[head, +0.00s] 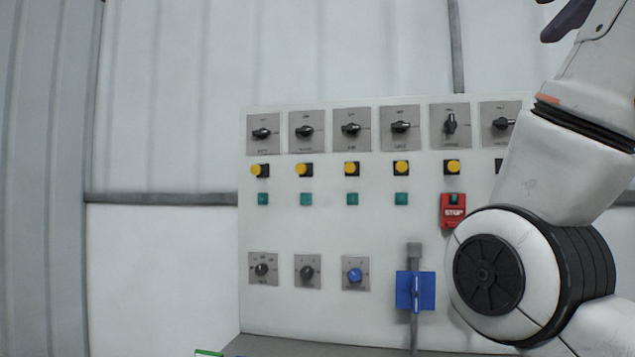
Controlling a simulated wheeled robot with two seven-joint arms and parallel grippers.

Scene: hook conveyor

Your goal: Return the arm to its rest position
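My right arm is raised at the right side of the head view. It is bent at a thick joint in front of the control panel (330,225), and it hides part of the panel's right side. A dark purple piece shows at the top right edge beside the arm; I cannot tell whether it is part of the gripper. Neither gripper's fingertips can be made out. My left arm is not in view.
The panel carries a row of black rotary switches (351,130), yellow buttons (351,168), green buttons (352,199), a red STOP box (453,212), lower knobs (307,271) and a blue switch box (415,291). A grey ledge lies below. The space at left is clear.

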